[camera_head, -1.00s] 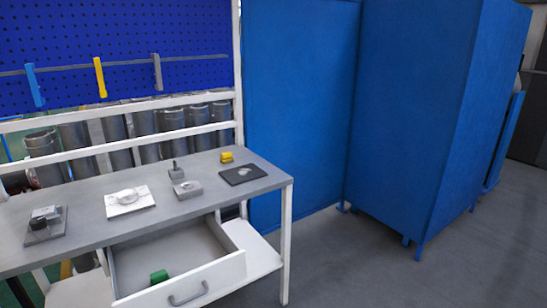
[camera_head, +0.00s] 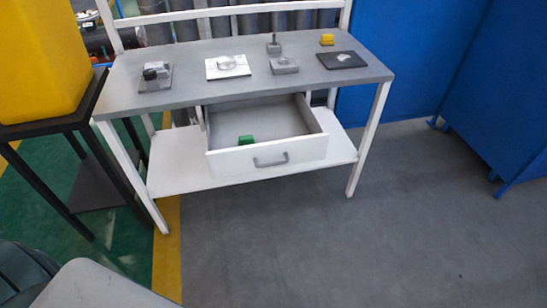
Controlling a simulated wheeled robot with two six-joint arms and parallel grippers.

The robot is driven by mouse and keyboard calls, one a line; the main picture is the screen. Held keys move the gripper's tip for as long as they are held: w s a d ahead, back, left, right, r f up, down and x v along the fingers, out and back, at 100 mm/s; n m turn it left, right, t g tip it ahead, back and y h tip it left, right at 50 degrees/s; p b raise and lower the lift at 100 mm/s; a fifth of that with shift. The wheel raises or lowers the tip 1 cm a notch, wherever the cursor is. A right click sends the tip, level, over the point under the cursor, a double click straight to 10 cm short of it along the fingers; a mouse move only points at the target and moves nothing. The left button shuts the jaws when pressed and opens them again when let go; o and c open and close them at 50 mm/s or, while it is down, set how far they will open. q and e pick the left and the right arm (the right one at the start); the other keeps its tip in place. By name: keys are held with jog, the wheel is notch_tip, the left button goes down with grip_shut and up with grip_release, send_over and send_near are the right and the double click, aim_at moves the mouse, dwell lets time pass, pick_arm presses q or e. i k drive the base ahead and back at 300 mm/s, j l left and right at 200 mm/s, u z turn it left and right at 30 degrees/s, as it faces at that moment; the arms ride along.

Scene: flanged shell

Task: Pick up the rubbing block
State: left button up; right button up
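A small green block (camera_head: 246,140) lies in the open drawer (camera_head: 266,157) of the workbench, near its front left. A small yellow block (camera_head: 327,39) stands at the back right of the bench top. I cannot tell by looks which of these is the rubbing block. Neither gripper shows in this view.
The grey bench top (camera_head: 205,60) also bears a white plate with a round part (camera_head: 228,66), a grey block with a post, a dark mat (camera_head: 341,60) and a grey fixture (camera_head: 155,76). A yellow bin (camera_head: 40,60) on a black stand is at left. The floor (camera_head: 330,240) in front is clear.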

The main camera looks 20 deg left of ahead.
aim_at(245, 139)
jog(key=u, duration=1)
jog(key=i, duration=0.05)
